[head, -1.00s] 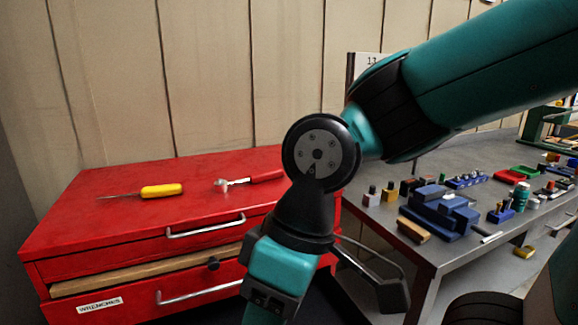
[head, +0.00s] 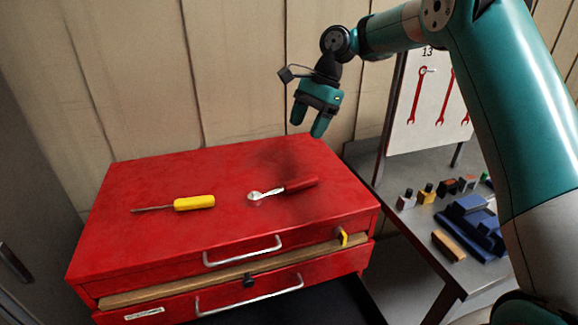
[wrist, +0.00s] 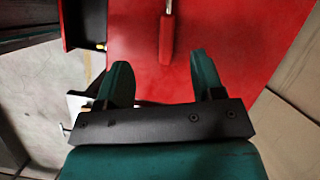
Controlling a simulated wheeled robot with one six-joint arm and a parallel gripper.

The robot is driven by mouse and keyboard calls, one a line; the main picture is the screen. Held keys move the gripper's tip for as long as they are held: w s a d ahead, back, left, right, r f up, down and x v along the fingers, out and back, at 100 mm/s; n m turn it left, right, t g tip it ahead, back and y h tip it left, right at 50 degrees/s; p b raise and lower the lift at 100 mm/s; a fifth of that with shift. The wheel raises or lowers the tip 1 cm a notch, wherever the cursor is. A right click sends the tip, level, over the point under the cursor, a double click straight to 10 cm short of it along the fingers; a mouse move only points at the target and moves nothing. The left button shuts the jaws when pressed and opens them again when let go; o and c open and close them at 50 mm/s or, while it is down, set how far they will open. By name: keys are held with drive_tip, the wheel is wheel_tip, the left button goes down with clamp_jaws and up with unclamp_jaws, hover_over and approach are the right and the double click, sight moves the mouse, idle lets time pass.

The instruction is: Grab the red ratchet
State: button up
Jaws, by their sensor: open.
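The red ratchet (head: 290,187) lies on top of the red tool chest (head: 240,222). Its silver head is to the left and its red handle to the right. In the wrist view its red handle (wrist: 167,38) lies ahead of the fingertips, roughly midway between them, with part of the silver shaft at the top edge. My gripper (head: 308,130) is open and empty, above the back of the chest, apart from the ratchet. It also shows in the wrist view (wrist: 158,62), with both fingers spread.
A yellow-handled screwdriver (head: 193,203) lies left of the ratchet on the chest. A grey workbench (head: 390,200) at right holds blue blocks (head: 470,215) and small parts. A panel with red wrenches (head: 425,100) stands behind it. A wooden wall is behind the chest.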

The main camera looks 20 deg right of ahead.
drive_tip(key=w+d+f+m, duration=0.2)
drive_tip(key=w+d+m, duration=0.1)
hover_over(289, 184)
drive_tip(key=d, duration=0.3)
drive_tip(key=f, duration=0.6)
drive_tip(key=w+f+b, duration=0.1)
drive_tip(key=f, duration=0.2)
drive_tip(key=shift+a+f, duration=0.1)
drive_tip(key=shift+f, duration=0.15)
drive_tip(key=p+x, duration=0.1)
drive_tip(key=x, duration=0.2)
drive_tip(key=p+x, duration=0.1)
drive_tip(key=shift+s+a+f+p, duration=0.2)
drive_tip(key=shift+s+a+p, duration=0.05)
drive_tip(key=shift+s+p, duration=0.05)
drive_tip(key=shift+a+f, duration=0.15)
drive_tip(key=shift+f, duration=0.4)
drive_tip(key=c, duration=1)
drive_tip(key=shift+c, duration=0.7)
drive_tip(key=shift+r, duration=0.15)
